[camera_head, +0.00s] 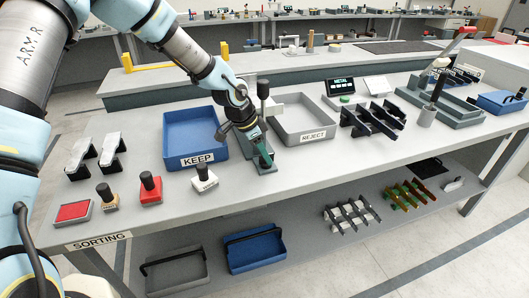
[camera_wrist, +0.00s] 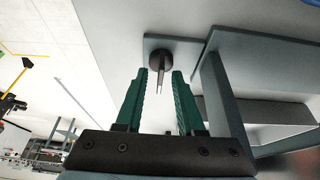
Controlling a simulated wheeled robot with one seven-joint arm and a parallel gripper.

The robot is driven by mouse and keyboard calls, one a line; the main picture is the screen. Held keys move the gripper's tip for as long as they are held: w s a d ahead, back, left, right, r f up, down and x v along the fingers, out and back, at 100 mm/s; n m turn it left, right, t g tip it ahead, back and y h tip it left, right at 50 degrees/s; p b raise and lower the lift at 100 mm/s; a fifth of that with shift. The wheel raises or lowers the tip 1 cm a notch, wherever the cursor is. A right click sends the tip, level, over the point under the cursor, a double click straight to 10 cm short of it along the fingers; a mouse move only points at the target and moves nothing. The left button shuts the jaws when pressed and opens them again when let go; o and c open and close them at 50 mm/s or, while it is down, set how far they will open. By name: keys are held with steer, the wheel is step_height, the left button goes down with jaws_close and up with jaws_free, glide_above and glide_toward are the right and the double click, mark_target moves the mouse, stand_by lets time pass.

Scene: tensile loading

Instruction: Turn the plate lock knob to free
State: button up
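My gripper (camera_head: 263,155) reaches down to a small grey base plate (camera_head: 268,170) at the front middle of the workbench. In the wrist view my gripper (camera_wrist: 160,75) has its two green fingers apart with a gap between them. A round dark knob (camera_wrist: 160,59) with a thin, light, pointed piece sits on a grey plate (camera_wrist: 150,42), between and just beyond the fingertips. Contact with the knob cannot be told. In the head view my gripper hides the knob. A dark-topped post (camera_head: 263,90) stands just behind my gripper.
A blue KEEP bin (camera_head: 193,160) stands left of my gripper, and a grey REJECT tray (camera_head: 312,137) right of it. Several stamps, one white-based (camera_head: 205,181), stand at the front left. A METAL display (camera_head: 341,86) stands behind. In the wrist view a grey block (camera_wrist: 265,65) is close on the right.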

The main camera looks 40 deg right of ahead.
steer(key=shift+c, duration=0.3)
jaws_close()
